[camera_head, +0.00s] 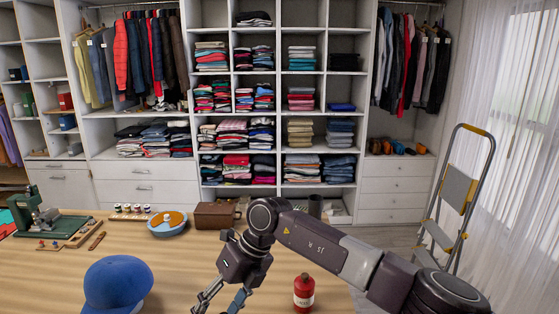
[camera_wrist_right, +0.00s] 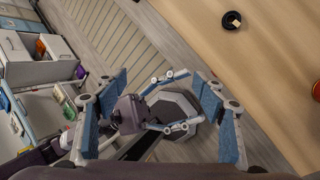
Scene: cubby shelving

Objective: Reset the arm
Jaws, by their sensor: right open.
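My right arm (camera_head: 315,245) comes in from the right in the head view and bends at a dark joint above the table. My right gripper (camera_head: 223,300) hangs down from it, its fingertips cut off by the bottom edge. In the right wrist view the right gripper's blue-padded fingers (camera_wrist_right: 160,78) are spread wide with nothing between them. My left gripper (camera_wrist_right: 192,98) shows beyond them in that view, low over the floor, its two fingers apart and empty. It is not in the head view.
The wooden table (camera_head: 210,270) carries a blue cap (camera_head: 117,284), a red bottle (camera_head: 304,292) right of my right gripper, a blue bowl (camera_head: 167,224), a brown box (camera_head: 215,215) and a green machine (camera_head: 42,218). Shelving (camera_head: 275,130) stands behind. A stepladder (camera_head: 458,190) stands at right.

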